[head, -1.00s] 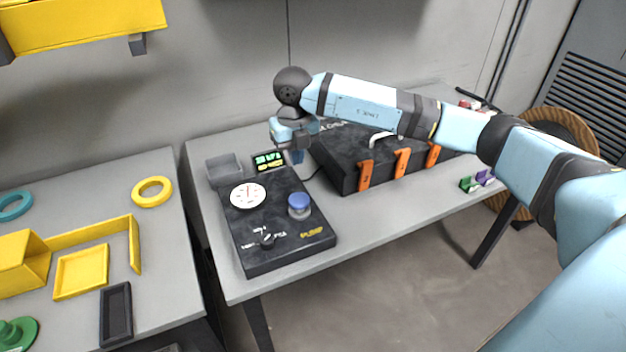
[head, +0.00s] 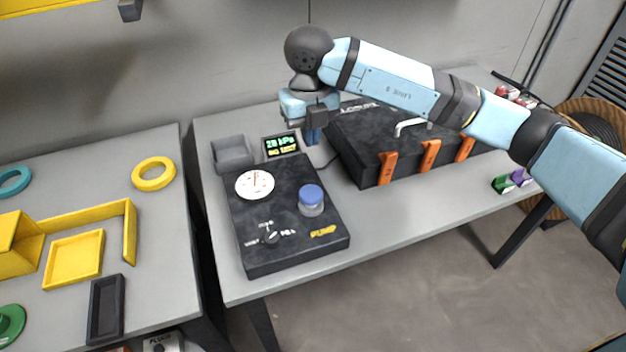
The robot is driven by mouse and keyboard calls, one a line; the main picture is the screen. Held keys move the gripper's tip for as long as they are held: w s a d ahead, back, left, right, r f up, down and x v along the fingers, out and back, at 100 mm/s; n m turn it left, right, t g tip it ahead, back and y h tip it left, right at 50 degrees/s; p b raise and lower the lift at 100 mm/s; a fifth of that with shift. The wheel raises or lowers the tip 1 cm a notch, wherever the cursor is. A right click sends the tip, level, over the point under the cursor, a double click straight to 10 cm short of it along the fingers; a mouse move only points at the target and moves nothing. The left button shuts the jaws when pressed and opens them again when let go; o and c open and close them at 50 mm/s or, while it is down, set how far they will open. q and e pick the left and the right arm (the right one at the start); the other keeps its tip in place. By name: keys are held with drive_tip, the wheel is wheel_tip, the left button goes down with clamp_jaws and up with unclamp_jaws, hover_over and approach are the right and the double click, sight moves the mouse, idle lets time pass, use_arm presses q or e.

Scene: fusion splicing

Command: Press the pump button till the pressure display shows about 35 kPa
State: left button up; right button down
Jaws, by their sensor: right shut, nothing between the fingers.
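The black pump box (head: 290,247) lies on the grey table. Its blue pump button (head: 311,194) stands on a clear base at the box's right side. The small pressure display (head: 281,146) behind the box has green text that looks like 28 kPa, with a yellow line below. A round white gauge (head: 255,184) and a selector knob (head: 270,237) are on the box top. My right gripper (head: 313,136) points down, shut and empty, behind and above the button, apart from it. My left gripper is not in view.
A black case (head: 400,135) with orange latches (head: 387,168) and a handle lies right of the pump. A grey open bin (head: 233,155) stands behind the box. The left table holds yellow trays (head: 75,258) and a yellow ring (head: 153,173). Green and purple clips (head: 503,184) lie at right.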

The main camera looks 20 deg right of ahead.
sight(311, 192)
wheel_tip(311, 192, down, 14)
drive_tip(key=shift+d+r, duration=0.1)
drive_tip(key=shift+r, duration=0.05)
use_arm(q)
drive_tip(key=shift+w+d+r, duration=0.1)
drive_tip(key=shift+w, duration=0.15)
use_arm(e)
drive_tip(key=shift+f, duration=0.2)
wheel_tip(311, 192, down, 3)
drive_tip(key=shift+r+b, duration=0.1)
drive_tip(key=shift+b, duration=0.9)
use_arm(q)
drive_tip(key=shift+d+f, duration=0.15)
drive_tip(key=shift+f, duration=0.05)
use_arm(e)
drive_tip(key=shift+s, duration=0.15)
